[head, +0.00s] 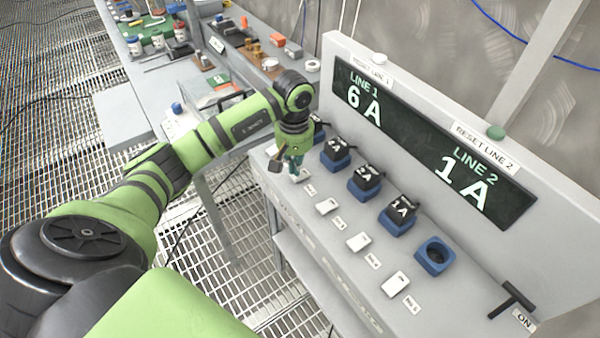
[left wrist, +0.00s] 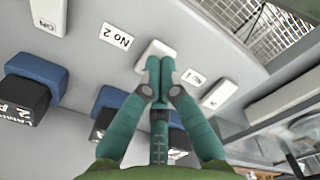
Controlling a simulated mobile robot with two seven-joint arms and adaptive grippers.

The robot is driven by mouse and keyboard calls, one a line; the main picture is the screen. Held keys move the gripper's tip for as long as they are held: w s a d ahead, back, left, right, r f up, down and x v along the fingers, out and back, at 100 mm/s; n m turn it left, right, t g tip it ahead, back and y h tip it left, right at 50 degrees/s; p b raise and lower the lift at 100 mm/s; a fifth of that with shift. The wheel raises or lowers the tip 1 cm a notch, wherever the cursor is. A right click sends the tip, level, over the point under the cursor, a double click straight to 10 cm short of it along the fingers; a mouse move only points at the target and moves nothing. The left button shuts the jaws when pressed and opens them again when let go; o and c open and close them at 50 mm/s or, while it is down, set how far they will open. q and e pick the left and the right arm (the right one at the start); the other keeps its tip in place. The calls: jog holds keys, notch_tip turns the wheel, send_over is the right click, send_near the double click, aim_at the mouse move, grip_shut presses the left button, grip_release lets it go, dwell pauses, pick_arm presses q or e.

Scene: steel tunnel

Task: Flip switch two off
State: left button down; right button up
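Switch two is a white rocker (left wrist: 152,47) beside the "No 2" label (left wrist: 117,39) in the left wrist view. In the head view it is at the far end of the white switch row (head: 305,174), partly behind my gripper. My left gripper (head: 295,172) points down at it. In the left wrist view its teal fingers (left wrist: 160,66) are pressed together, with nothing between them, and the tips overlap the rocker's edge. I cannot tell whether they touch it. The rocker's tilt is unclear. My right gripper is not in view.
Switch one (left wrist: 220,95) and an "ON"-marked rocker (left wrist: 48,14) flank it. Blue sockets hold black plugs (head: 365,178); one socket (head: 434,256) is empty. The display (head: 430,150) reads Line 1 6 A, Line 2 1 A. A black T-handle (head: 511,298) stands near right.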

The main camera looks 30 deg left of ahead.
pick_arm(q)
jog(key=shift+s+f+b, duration=0.1)
jog(key=shift+f+b, duration=0.85)
jog(key=shift+f, duration=0.1)
jog(key=shift+r, duration=0.2)
jog(key=shift+r+p, duration=1.95)
jog(key=shift+r, duration=1.45)
jog(key=shift+f, duration=0.1)
